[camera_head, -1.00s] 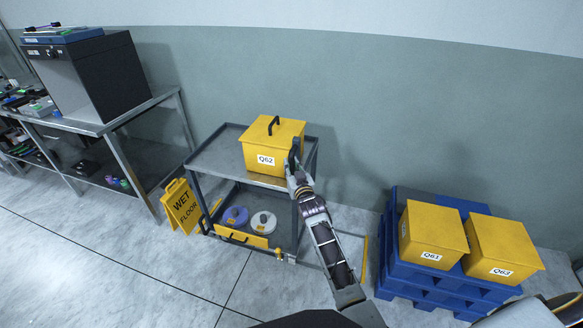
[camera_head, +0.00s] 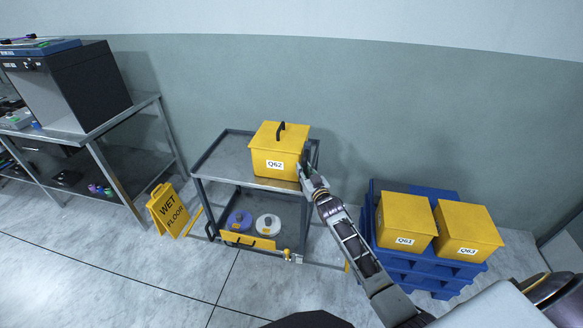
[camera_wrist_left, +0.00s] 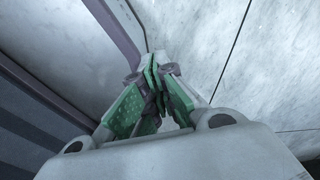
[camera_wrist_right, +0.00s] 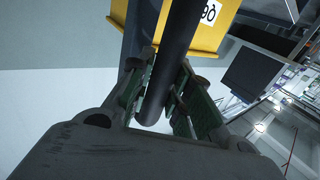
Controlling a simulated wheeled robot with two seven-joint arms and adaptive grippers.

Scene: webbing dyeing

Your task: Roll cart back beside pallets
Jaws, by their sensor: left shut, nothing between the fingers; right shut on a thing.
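The grey cart (camera_head: 222,162) stands against the wall, left of the blue pallets (camera_head: 418,278). A yellow box labelled Q62 (camera_head: 279,150) sits on its top shelf. Its lower shelf holds a purple spool and a white spool. My right gripper (camera_head: 308,178) is at the cart's right end, shut on the dark cart handle (camera_wrist_right: 176,55) that runs between its fingers in the right wrist view. My left gripper (camera_wrist_left: 158,95) shows only in its wrist view, shut and empty, with floor beyond. A gap separates the cart from the pallets.
Yellow boxes Q61 (camera_head: 405,222) and Q63 (camera_head: 467,230) sit on the pallets. A yellow wet floor sign (camera_head: 168,210) stands at the cart's left. A metal bench (camera_head: 95,130) with equipment is farther left. The floor in front of the cart is clear.

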